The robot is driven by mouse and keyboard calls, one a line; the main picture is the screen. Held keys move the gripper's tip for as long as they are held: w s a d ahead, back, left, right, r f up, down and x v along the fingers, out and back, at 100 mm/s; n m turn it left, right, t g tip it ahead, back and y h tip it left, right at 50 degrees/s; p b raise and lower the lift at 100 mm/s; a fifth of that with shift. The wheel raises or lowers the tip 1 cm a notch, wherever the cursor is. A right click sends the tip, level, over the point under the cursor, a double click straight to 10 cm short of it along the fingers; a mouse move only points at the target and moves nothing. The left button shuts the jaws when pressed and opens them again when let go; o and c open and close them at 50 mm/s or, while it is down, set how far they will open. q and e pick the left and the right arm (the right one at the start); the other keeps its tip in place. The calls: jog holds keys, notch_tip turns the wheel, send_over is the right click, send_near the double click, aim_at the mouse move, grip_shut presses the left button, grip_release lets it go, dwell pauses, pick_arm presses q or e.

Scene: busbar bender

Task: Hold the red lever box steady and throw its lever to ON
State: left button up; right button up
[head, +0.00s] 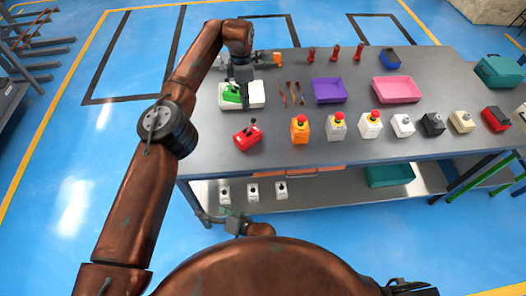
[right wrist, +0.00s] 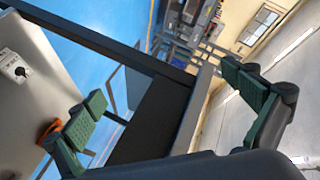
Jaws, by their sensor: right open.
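The red lever box (head: 246,139) stands near the front left edge of the table. My right gripper (head: 207,217) is low, below the table's front edge near the lower shelf. In the right wrist view its fingers (right wrist: 163,86) are wide apart and empty.
An orange box (head: 300,131) and several push-button and switch boxes stand right of the red box. A purple bin (head: 329,90) and a pink bin (head: 396,89) are behind. Small white boxes (head: 253,192) stand on the lower shelf. Bare tabletop surrounds the red box.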

jog(key=w+d+r+t+y, duration=0.15)
jog(key=w+d+r, duration=0.3)
jog(key=r, duration=0.55)
jog(key=w+d+r+t, duration=0.35)
jog(key=w+r, duration=0.25)
jog(key=r, duration=0.4)
jog(key=n+t+h, duration=0.2)
jog(key=n+h, duration=0.2)
jog(key=n, duration=0.2)
send_near(252, 140)
jog(key=x, duration=0.2)
jog(key=shift+w+a+r, duration=0.2)
jog(key=shift+w+r, duration=0.05)
jog(key=shift+w, duration=0.35)
jog(key=shift+x, duration=3.6)
jog(key=shift+f, duration=0.15)
jog(key=shift+c, duration=0.3)
